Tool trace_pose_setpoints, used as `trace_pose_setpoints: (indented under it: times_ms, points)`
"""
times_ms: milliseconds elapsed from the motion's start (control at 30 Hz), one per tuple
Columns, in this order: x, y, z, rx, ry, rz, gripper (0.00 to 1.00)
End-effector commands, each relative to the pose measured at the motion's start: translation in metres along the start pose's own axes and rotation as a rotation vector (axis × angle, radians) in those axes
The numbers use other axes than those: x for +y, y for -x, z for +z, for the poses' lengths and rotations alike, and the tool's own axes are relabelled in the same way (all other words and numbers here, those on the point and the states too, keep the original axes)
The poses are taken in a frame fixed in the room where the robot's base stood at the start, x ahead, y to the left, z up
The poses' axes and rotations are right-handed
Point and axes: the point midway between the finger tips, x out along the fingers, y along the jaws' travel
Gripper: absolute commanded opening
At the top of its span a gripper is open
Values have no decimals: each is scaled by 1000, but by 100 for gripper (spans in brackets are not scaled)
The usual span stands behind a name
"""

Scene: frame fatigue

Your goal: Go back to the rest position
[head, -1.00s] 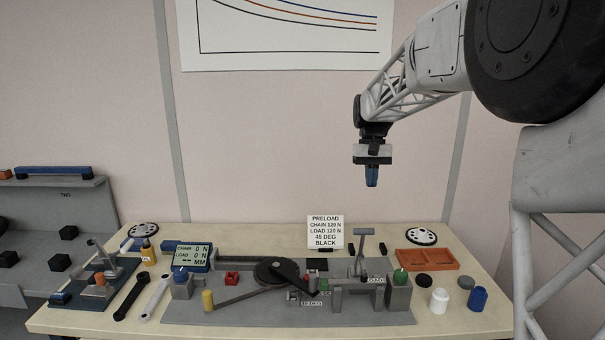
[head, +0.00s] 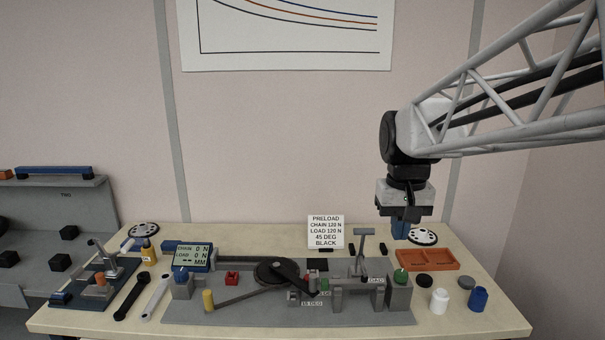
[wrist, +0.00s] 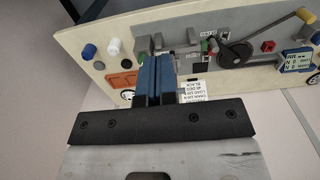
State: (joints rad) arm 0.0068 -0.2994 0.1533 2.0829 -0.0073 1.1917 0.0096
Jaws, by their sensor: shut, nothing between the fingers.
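My gripper (head: 400,228) hangs fingers-down above the back right part of the table, in front of the white disc with dark holes and just behind the orange tray in the picture. Its blue fingers are shut with nothing between them. They also show in the wrist view (wrist: 154,80), close together and pointing toward the table. The fingers hide a little of the table behind them.
The table (head: 480,312) carries a grey test rig (head: 250,310), a preload sign (head: 325,231), an orange tray (head: 440,262), a white bottle (head: 439,301) and a blue container (head: 478,298). A grey shelf unit (head: 60,215) stands at left. The air above the table's left half is clear.

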Motion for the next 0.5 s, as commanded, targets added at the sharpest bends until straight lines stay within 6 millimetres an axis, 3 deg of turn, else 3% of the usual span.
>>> trace_pose_setpoints:
  times_ms: [500]
  points:
    - [1, -45, 130, 133, -4, 0, 0]
